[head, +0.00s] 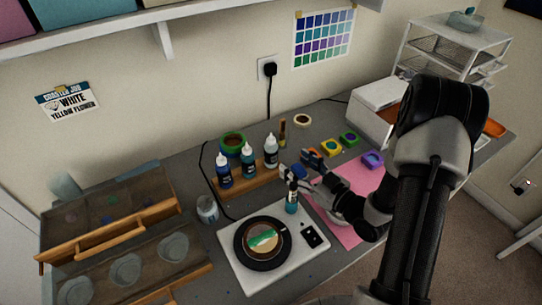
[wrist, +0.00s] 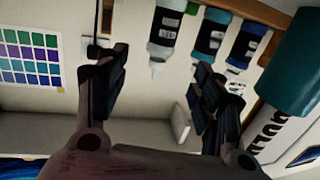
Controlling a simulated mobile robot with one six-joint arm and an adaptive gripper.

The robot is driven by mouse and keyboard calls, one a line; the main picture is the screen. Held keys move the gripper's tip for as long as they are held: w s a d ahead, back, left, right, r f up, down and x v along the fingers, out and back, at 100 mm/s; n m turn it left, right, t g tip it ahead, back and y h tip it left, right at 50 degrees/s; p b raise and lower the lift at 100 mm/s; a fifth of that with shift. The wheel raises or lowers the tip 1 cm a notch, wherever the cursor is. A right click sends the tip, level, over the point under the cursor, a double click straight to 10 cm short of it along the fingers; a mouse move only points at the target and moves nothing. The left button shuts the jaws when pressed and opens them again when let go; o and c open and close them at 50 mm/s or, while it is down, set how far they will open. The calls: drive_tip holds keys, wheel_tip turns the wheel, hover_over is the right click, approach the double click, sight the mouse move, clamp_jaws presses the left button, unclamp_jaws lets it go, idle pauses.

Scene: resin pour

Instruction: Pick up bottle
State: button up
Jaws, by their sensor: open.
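A wooden rack (head: 240,182) holds a dark blue bottle (head: 223,171), a teal bottle (head: 248,161) and a white bottle (head: 271,153), all upright. My gripper (head: 290,174) is open and empty in front of the rack's right end. In the wrist view, the gap between my fingers (wrist: 162,75) faces the white bottle (wrist: 165,32), apart from it. The teal bottle (wrist: 210,35) and blue bottle (wrist: 243,42) show beside it. Another teal-coloured bottle (head: 292,203) stands just below my gripper by the scale; a teal part (wrist: 298,68) looms close at the wrist view's right.
A pink mat (head: 345,232) lies under my arm. A jar (head: 207,210), a green-rimmed roll (head: 231,143) and a wooden-handled tray box (head: 110,240) stand nearby.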

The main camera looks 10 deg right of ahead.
sight(276, 149)
drive_tip(key=b+x, duration=0.2)
drive_tip(key=x, duration=0.9)
drive_tip(key=shift+w+a+r, duration=0.1)
drive_tip(key=shift+a, duration=0.1)
drive_tip(key=shift+c, duration=0.6)
drive_tip(key=c, duration=1.2)
drive_tip(key=shift+o, duration=0.2)
drive_tip(key=shift+r, duration=0.15)
wheel_tip(276, 149, up, 20)
drive_tip(key=p, duration=0.6)
